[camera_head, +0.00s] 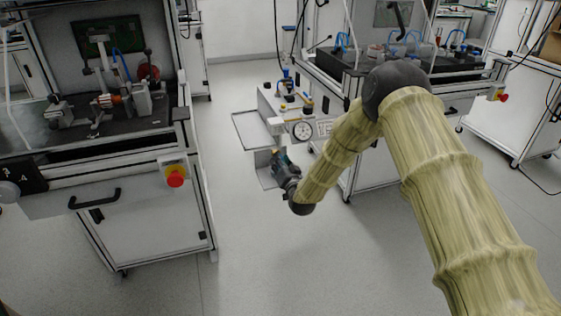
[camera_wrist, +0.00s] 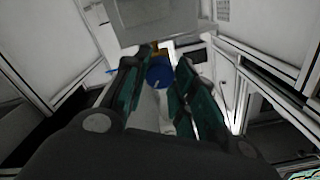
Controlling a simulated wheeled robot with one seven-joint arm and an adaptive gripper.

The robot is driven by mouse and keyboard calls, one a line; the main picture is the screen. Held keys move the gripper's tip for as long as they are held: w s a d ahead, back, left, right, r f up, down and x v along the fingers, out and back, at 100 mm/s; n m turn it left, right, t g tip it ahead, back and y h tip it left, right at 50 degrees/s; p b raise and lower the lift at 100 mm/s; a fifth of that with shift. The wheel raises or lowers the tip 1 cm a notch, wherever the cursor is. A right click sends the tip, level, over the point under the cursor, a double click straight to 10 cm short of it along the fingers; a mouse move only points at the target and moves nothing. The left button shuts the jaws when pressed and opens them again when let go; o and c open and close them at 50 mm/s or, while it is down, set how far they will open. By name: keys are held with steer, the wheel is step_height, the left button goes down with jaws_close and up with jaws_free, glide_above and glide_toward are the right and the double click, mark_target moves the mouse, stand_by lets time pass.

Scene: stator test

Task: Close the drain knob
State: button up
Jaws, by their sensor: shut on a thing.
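The drain knob is a round blue knob (camera_wrist: 159,74) in the wrist view, between the green-padded fingers near their tips. A brass-coloured piece shows just behind it. My gripper (camera_wrist: 164,66) is shut on the knob. In the head view my gripper (camera_head: 279,158) is low in front of a white unit (camera_head: 274,105) with a round dial gauge (camera_head: 302,130). The knob cannot be made out there, and the fingertips are small. The wrist view does not clearly show how far the knob is turned.
A grey panel (camera_wrist: 160,18) lies close beyond the fingertips in the wrist view. In the head view, a workbench (camera_head: 145,185) with a red stop button (camera_head: 175,177) stands at left. Another bench (camera_head: 400,95) stands behind my arm. The floor (camera_head: 280,265) between is clear.

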steer(key=shift+f+m+b, duration=0.1)
steer(key=shift+m+b, duration=0.7)
steer(key=shift+m, duration=3.9)
steer(key=o, duration=1)
steer(key=shift+o, duration=0.2)
steer(key=shift+s, duration=0.1)
steer(key=v, duration=1.2)
